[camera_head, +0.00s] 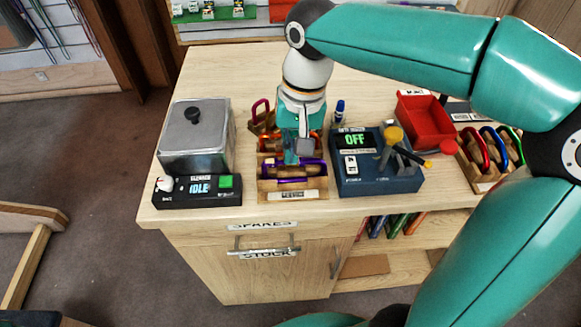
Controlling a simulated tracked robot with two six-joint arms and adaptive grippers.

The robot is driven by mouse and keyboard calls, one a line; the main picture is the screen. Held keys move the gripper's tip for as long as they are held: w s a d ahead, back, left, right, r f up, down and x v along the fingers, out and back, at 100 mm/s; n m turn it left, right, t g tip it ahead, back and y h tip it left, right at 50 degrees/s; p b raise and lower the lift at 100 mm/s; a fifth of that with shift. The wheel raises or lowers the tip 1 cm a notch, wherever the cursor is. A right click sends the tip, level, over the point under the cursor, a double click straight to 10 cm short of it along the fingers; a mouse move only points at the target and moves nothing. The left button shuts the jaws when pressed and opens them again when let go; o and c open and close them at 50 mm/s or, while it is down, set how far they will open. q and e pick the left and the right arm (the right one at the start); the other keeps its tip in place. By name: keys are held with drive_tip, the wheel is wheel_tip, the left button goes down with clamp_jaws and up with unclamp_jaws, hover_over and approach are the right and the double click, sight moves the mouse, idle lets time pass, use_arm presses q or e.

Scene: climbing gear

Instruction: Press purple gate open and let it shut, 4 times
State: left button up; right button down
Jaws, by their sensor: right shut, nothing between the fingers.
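A purple carabiner (284,176) sits in a wooden rack (297,196) at the front middle of the bench, with an orange carabiner (268,143) behind it. My right gripper (299,157) is shut and points down over the rack, right at the purple carabiner's rear side. It hides part of the purple carabiner, including where its gate would be. I cannot tell whether the fingertips touch it or whether the gate is pressed in. My left gripper is not in view.
Left of the rack stands a grey lidded box (195,140) with an IDLE display unit (198,190). Right are a blue device (375,175) reading OFF, a red bin (421,118) and another carabiner rack (487,181).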

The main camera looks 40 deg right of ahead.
drive_tip(key=shift+r+p, duration=2.5)
drive_tip(key=shift+r, duration=0.5)
drive_tip(key=shift+f, duration=0.1)
